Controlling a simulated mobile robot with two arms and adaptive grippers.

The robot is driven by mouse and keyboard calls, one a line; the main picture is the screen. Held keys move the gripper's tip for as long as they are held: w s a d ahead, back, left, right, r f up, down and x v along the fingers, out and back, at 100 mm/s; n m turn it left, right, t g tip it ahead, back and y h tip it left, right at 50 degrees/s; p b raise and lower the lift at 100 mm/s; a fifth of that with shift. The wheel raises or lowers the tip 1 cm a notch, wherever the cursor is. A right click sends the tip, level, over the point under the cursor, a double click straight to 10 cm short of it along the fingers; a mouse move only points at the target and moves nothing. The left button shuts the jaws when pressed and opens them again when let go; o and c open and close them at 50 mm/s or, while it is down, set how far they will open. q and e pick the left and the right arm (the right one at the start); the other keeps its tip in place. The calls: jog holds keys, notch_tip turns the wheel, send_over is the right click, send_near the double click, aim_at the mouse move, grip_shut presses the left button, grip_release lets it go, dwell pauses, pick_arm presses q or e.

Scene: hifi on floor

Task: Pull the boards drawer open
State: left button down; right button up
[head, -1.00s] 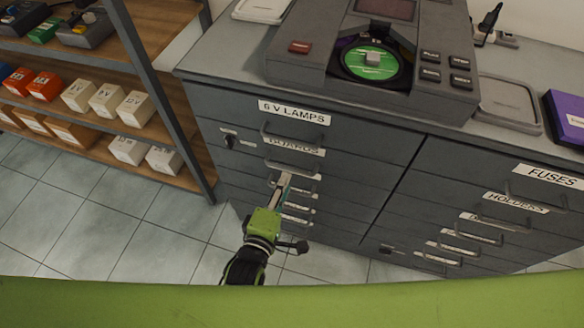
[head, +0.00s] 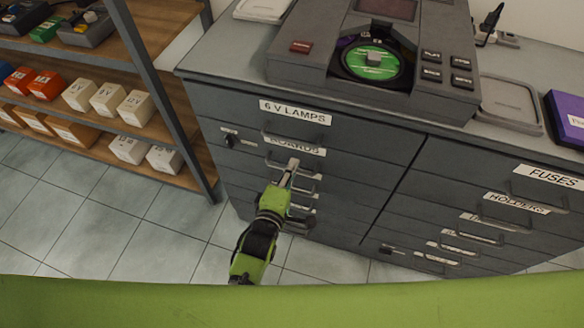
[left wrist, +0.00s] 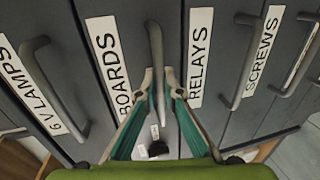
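The boards drawer (head: 335,160) is in the left column of the grey cabinet, second from the top under the 6 V lamps drawer. It sits flush with its neighbours. Its white label reads BOARDS in the left wrist view (left wrist: 109,65). Its grey bar handle (left wrist: 157,60) runs between the fingertips of my left gripper (left wrist: 159,80). The fingers are close together, one on each side of the bar, and look shut on it. In the head view my left gripper (head: 290,168) is at this handle and partly hides it. My right gripper is out of view.
A drawer lock (head: 232,141) is left of the boards handle. The relays handle (left wrist: 246,62) and the 6 V lamps handle (left wrist: 52,85) flank the gripper. A shelf rack (head: 150,75) with boxes stands at left. A device (head: 375,55) rests on the cabinet. The tiled floor is clear.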

pick_arm(q)
jog(key=f+p+v, duration=0.2)
jog(key=p+v, duration=0.1)
jog(key=v, duration=0.9)
jog(key=s+f+p+v, duration=0.1)
jog(key=f+p+v, duration=0.2)
jog(key=v, duration=1)
jog(key=shift+s+a+f+p, duration=0.2)
jog(key=shift+s+a+p, duration=0.05)
jog(key=shift+p, duration=0.3)
jog(key=c, duration=2.2)
grip_release()
